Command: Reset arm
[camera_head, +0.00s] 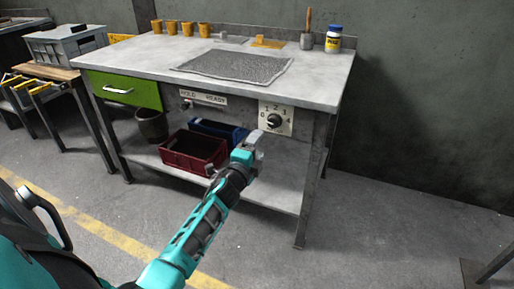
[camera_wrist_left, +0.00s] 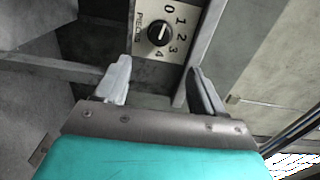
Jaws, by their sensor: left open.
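My left arm reaches up from the bottom of the head view, and its left gripper (camera_head: 256,146) is in front of the workbench's front edge, just below the dial panel. In the left wrist view the two fingers of this gripper (camera_wrist_left: 160,80) stand apart with nothing between them. The black dial knob (camera_head: 274,121) sits on a pale numbered plate. The knob (camera_wrist_left: 160,33) shows beyond the fingertips in the left wrist view, apart from both fingers. My right gripper is in neither view.

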